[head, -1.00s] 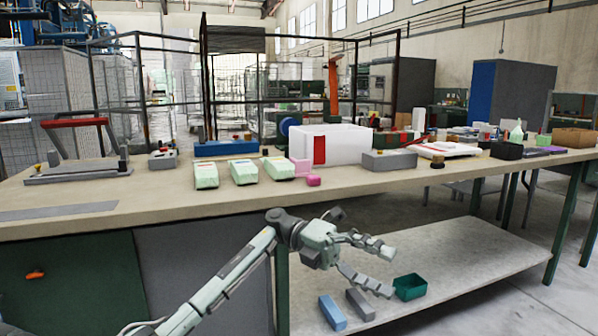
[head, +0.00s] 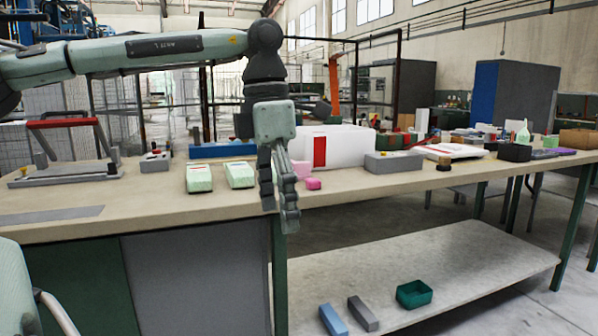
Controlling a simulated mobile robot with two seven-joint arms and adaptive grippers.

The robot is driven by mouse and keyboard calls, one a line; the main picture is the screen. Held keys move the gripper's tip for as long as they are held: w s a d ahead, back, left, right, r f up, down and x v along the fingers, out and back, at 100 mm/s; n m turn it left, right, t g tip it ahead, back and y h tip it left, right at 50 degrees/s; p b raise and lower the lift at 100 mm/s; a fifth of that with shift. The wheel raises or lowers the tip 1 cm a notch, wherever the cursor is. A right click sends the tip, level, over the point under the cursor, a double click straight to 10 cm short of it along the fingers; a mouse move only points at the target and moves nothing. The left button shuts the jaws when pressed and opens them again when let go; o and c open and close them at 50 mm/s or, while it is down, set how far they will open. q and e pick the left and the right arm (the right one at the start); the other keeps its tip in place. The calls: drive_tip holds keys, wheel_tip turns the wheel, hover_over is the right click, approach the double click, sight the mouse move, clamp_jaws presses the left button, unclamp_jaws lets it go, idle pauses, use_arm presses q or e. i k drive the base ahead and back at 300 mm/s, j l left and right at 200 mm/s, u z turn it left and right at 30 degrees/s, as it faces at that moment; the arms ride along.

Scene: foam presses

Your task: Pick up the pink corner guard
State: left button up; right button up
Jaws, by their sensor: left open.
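One is a pale pink upright piece (head: 301,169), partly hidden by the gripper. The other is a small brighter pink block (head: 313,183) in front of it. At this size I cannot tell which is the corner guard. My left gripper (head: 279,212) hangs from above with its fingers pointing down, open and empty. In the picture its fingertips reach below the bench edge, in front of it. My right gripper is out of view.
On the workbench (head: 140,205), pale green blocks (head: 199,178) stand left of the gripper. A white bin (head: 345,146) with a red patch stands behind the pink pieces, and a grey box (head: 393,161) is to its right. A lower shelf (head: 470,262) holds a green tray (head: 414,293).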

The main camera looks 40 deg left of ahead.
sight(303, 169)
drive_tip(key=i+j, duration=0.45)
drive_tip(key=j, duration=0.15)
drive_tip(key=i+j, duration=0.45)
drive_tip(key=j, duration=0.15)
drive_tip(key=i+j, duration=0.5)
drive_tip(key=j, duration=0.05)
